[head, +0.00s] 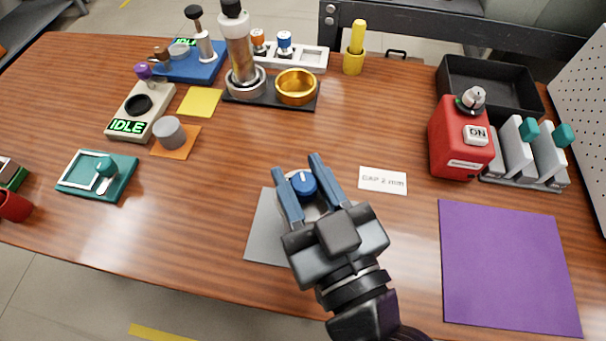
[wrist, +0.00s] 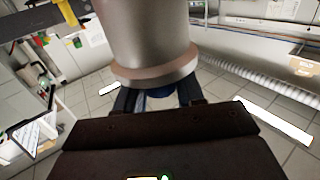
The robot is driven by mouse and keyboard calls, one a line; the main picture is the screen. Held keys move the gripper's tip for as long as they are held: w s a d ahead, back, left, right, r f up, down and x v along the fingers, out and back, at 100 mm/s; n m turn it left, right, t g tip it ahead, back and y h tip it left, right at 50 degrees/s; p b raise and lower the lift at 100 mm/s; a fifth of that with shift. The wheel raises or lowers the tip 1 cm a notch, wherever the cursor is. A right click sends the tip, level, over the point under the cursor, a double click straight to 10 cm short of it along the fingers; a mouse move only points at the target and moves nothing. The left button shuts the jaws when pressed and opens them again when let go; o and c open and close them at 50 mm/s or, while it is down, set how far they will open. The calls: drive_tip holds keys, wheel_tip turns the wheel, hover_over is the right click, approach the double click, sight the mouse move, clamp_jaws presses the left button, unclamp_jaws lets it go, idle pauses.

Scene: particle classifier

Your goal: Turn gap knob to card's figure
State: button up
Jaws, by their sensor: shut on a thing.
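The blue gap knob (head: 302,182) has a white pointer mark on top and sits above the grey mat (head: 262,235) in the head view. My gripper (head: 298,165) has one finger on each side of it and is shut on it. The pale body under the knob is mostly hidden by my gripper. The wrist view shows a bit of blue (wrist: 160,102) between my fingers, beside a large flanged steel cylinder (wrist: 150,40). The white card (head: 383,181) lies flat to the right and reads "GAP 2 mm". The pointer's exact setting is too small to read.
Right of the card stand a red box (head: 458,140) marked ON, a black tray (head: 490,85) and a purple mat (head: 508,265). A tall cylinder (head: 238,45) and a brass bowl (head: 296,88) stand at the back. The table between the bowl and my gripper is clear.

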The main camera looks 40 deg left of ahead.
sight(310, 197)
drive_tip(key=shift+f, duration=0.1)
drive_tip(key=o, duration=1)
drive_tip(key=shift+c, duration=0.2)
drive_tip(key=b+v, duration=0.2)
drive_tip(key=v, duration=0.4)
drive_tip(key=shift+s+d+f, duration=0.1)
drive_tip(key=shift+s+d, duration=0.1)
drive_tip(key=shift+d, duration=0.2)
drive_tip(key=shift+s+d, duration=0.2)
drive_tip(key=shift+d, duration=0.25)
